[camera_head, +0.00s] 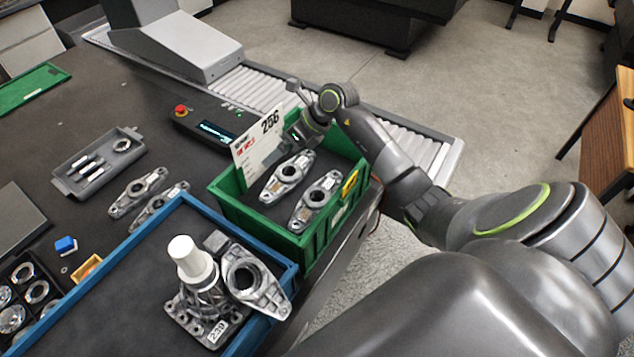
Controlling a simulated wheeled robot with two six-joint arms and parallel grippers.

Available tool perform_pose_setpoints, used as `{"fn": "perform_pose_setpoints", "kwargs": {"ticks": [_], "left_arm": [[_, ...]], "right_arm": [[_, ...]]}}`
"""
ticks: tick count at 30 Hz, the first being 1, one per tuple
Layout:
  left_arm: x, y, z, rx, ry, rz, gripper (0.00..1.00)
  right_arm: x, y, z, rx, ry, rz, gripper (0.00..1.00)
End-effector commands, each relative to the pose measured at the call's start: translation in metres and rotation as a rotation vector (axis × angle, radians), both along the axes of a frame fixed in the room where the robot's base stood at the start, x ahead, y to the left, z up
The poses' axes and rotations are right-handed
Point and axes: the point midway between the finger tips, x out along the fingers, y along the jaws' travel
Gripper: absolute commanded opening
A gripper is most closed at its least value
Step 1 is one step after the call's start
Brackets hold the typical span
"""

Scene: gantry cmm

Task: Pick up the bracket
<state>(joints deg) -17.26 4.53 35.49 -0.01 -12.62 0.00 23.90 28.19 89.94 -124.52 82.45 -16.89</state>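Two grey metal brackets lie in the green crate (248,211): a left bracket (287,176) and a right bracket (315,202). Two more brackets lie on the dark table, a left one (137,192) and one (160,205) partly hidden by the blue tray's edge. Another bracket (254,280) sits tilted in the blue-rimmed tray (152,222), against a cast part with a white cylinder. My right gripper (297,128) is at the far side of the green crate, beside the white card and beyond the brackets. Its fingers are too small and partly hidden to read. My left gripper is out of view.
A white card marked 256 (258,148) stands at the crate's back left. A roller conveyor (258,90) runs behind. A control box with a red button (180,110), a grey tool tray (98,165) and a ring tray (27,290) are on the table.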

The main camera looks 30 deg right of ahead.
Motion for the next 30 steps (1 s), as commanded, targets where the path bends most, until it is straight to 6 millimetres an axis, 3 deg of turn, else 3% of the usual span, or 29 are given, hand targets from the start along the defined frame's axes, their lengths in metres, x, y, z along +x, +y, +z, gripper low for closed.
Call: {"fn": "perform_pose_setpoints", "kwargs": {"ticks": [3,6,12,19,30], "left_arm": [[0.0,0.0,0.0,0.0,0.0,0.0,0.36],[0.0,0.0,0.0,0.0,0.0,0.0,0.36],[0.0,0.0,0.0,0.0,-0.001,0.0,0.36],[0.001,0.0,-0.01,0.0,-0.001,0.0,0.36],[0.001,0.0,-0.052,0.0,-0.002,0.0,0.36]], "right_arm": [[-0.004,-0.045,-0.005,-0.215,0.156,0.001,1.0],[-0.013,-0.077,-0.002,-0.351,0.28,-0.013,1.0],[-0.027,-0.113,0.009,-0.489,0.441,-0.048,1.0],[-0.031,-0.119,0.002,-0.514,0.474,-0.057,1.0],[-0.031,-0.118,-0.04,-0.512,0.471,-0.056,1.0]]}}
